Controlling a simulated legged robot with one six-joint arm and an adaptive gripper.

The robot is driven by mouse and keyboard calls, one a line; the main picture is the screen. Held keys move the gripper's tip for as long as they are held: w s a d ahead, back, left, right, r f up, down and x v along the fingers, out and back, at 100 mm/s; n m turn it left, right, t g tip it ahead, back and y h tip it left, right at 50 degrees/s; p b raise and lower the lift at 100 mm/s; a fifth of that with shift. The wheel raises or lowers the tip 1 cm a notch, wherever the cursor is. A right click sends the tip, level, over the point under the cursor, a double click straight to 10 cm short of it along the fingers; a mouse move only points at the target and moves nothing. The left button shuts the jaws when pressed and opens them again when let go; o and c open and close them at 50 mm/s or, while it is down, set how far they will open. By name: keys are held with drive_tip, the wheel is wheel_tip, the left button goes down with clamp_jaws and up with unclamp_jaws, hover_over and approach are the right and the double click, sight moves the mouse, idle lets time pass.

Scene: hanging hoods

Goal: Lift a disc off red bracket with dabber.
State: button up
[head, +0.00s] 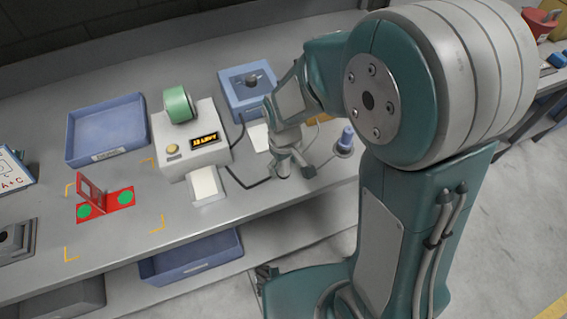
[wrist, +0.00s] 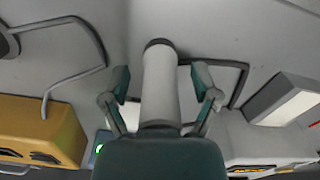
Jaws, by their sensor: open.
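The red bracket (head: 105,203) lies on the bench at the left, with an upright red plate. One green disc (head: 84,212) is on its left part and another green disc (head: 126,198) on its right part. My gripper (head: 292,167) is near the bench's front edge, well right of the bracket. In the wrist view my gripper (wrist: 160,98) is open, its fingers apart on both sides of a pale grey cylinder (wrist: 158,85) with a dark end. I cannot tell whether this is the dabber. A blue-topped peg (head: 346,138) stands on a round base right of the gripper.
A label printer (head: 190,145) with a green roll (head: 178,104) stands between bracket and gripper. A blue tray (head: 105,132) is behind the bracket, a blue box (head: 248,92) behind the gripper. Yellow corner marks surround the bracket. Dark cables lie right of the printer.

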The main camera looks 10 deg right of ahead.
clamp_jaws()
drive_tip(key=shift+r, duration=0.1)
drive_tip(key=shift+r, duration=0.2)
wheel_tip(320, 180, up, 2)
drive_tip(key=shift+w+r, duration=0.1)
drive_tip(key=shift+r, duration=0.15)
drive_tip(key=s+r, duration=1)
drive_tip(key=s, duration=0.4)
drive_tip(key=shift+s, duration=0.15)
drive_tip(key=shift+d, duration=0.1)
